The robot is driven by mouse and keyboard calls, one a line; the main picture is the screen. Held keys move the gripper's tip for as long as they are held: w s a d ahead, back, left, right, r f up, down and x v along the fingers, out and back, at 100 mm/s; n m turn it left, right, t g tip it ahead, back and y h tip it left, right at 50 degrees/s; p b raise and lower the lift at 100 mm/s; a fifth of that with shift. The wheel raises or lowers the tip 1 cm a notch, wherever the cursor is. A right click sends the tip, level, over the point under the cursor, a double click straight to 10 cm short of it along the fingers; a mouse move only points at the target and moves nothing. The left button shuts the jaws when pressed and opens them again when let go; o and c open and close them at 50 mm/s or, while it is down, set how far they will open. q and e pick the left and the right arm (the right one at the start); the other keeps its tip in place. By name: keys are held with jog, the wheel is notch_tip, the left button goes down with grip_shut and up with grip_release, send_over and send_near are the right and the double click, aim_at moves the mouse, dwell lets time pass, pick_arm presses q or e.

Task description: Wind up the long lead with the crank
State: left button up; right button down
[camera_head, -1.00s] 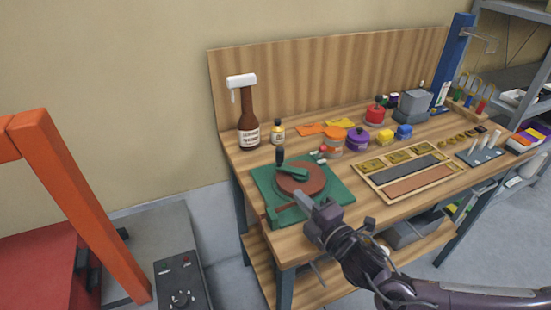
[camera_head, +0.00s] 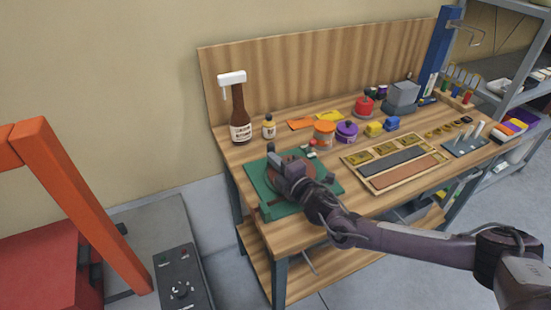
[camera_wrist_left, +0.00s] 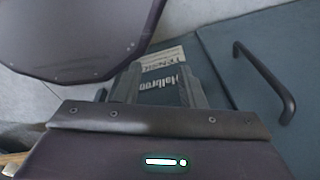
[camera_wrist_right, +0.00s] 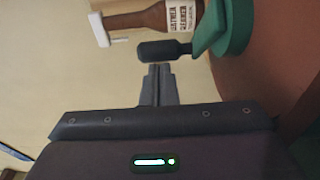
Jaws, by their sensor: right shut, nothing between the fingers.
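The crank device on the bench has a green base (camera_head: 259,188) and a reddish-brown disc (camera_wrist_right: 262,85). In the right wrist view its green crank arm (camera_wrist_right: 232,30) carries a black handle (camera_wrist_right: 163,50). My right gripper (camera_head: 273,160) is over the device in the head view and covers much of the disc and crank. Its fingers (camera_wrist_right: 157,69) are shut and empty, with their tips close to the handle; contact cannot be told. My left gripper (camera_wrist_left: 160,82) is off the head view. Its fingers are apart, with a dark lettered surface showing between them. I cannot make out the lead.
A brown bottle (camera_head: 240,118) and a small bottle (camera_head: 268,128) stand behind the device. Orange (camera_head: 324,135) and purple (camera_head: 347,131) pots are to the right. A wooden tray (camera_head: 395,164) lies farther right. An orange frame (camera_head: 75,200) stands at left.

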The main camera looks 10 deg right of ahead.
aim_at(274, 151)
pick_arm(q)
jog(key=shift+s+f, duration=0.15)
jog(key=shift+s, duration=0.3)
pick_arm(e)
jog(key=shift+h, duration=0.3)
pick_arm(q)
jog(key=shift+a+f, duration=0.15)
pick_arm(e)
jog(key=shift+w+m+h, duration=0.2)
jog(key=shift+m+h, duration=0.2)
jog(key=shift+h, duration=0.1)
pick_arm(q)
jog(key=shift+f+b, duration=0.1)
jog(key=shift+b, duration=0.25)
pick_arm(e)
jog(key=shift+w+a+t+h, duration=0.1)
jog(key=shift+t+h, duration=0.2)
